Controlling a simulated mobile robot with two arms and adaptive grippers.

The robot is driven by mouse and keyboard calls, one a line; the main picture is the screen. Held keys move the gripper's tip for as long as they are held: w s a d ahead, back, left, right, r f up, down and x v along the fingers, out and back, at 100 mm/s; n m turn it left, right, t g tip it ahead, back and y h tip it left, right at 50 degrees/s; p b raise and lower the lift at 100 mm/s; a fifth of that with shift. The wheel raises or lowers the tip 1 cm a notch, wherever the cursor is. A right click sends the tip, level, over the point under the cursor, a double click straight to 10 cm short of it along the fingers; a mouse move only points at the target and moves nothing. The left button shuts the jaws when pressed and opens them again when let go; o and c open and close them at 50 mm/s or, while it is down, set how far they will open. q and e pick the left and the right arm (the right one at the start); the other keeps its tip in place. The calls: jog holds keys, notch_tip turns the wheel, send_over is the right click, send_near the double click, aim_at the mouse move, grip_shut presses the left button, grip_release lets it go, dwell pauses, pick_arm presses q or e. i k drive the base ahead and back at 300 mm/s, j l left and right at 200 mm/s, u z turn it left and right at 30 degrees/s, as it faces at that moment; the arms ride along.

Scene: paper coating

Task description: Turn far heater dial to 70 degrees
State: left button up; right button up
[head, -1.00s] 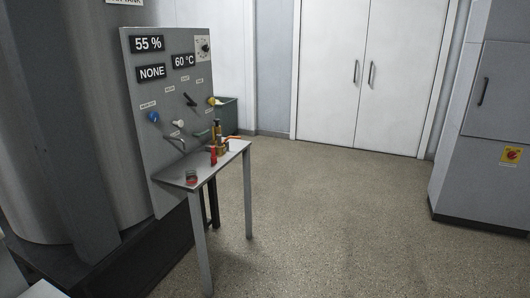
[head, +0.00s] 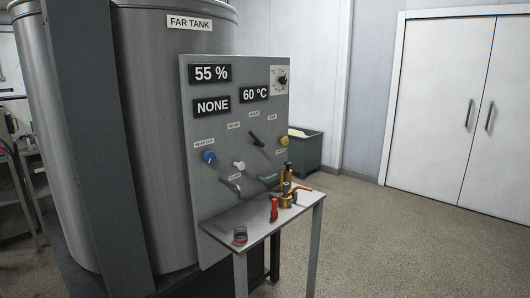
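The far heater dial (head: 282,80) is a black knob on a pale square plate at the upper right of a grey control panel (head: 200,225). Below it to the left, a black display (head: 254,94) reads 60 °C. Two other displays read 55 % and NONE. The panel stands in front of a large metal tank (head: 165,130) with a FAR TANK sign (head: 190,22). The dial's exact pointer position is too small to read. Neither of my grippers shows in the head view.
A small metal table (head: 262,222) in front of the panel holds a red item (head: 274,209), a brass fitting (head: 287,196) and a small round item (head: 240,235). A blue knob (head: 209,157) and levers are on the panel. Open floor lies right, before white double doors (head: 440,110).

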aim_at(283, 81)
jog(key=i+l+u, duration=0.3)
jog(key=i, duration=0.3)
jog(key=i+l+u, duration=0.3)
jog(key=i, duration=0.25)
